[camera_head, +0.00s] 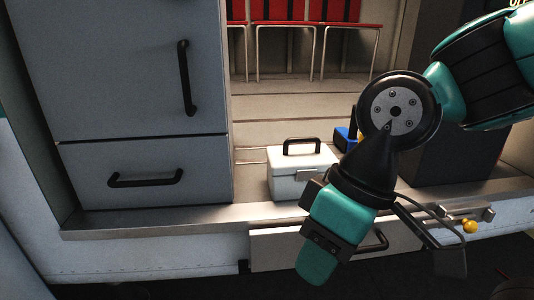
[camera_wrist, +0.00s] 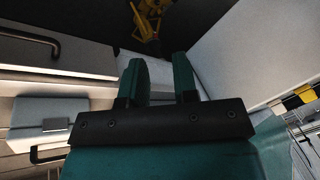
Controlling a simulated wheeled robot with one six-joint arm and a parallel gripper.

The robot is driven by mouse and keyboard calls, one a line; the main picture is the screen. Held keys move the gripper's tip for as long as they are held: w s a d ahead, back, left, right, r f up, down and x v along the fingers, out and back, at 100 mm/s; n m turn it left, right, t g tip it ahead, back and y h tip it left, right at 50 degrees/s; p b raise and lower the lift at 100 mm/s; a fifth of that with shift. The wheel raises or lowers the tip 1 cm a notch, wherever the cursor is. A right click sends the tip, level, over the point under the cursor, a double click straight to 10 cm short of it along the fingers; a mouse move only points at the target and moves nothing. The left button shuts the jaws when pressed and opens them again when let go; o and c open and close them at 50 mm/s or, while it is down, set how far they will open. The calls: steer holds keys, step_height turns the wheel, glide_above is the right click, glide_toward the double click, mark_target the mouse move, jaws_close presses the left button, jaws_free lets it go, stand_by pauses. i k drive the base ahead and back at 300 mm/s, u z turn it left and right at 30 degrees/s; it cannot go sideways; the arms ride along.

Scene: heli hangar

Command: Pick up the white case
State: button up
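The white case (camera_head: 300,178) stands upright on the hangar-side ledge in the head view, with its black handle (camera_head: 302,145) raised on top. A grey latch shows on its front. My gripper (camera_head: 314,268) is in front of the case and lower, pointing down past the ledge, apart from the case; my wrist hides its right side. In the wrist view, my gripper (camera_wrist: 160,75) has two teal fingers spread apart with nothing between them. The white case (camera_wrist: 38,112) appears there at the left, upside down, outside the fingers.
A grey cabinet (camera_head: 120,80) with black handles stands left of the case. A blue item (camera_head: 345,138) is behind the case. A drawer (camera_head: 280,245) with a black handle is below the metal ledge (camera_head: 160,220). Red seats (camera_head: 305,12) are at the back.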

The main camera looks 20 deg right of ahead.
mark_target(289, 169)
steer(key=k, duration=0.5)
steer(key=z, duration=1.15)
steer(key=i, duration=0.9)
steer(key=u, duration=2.4)
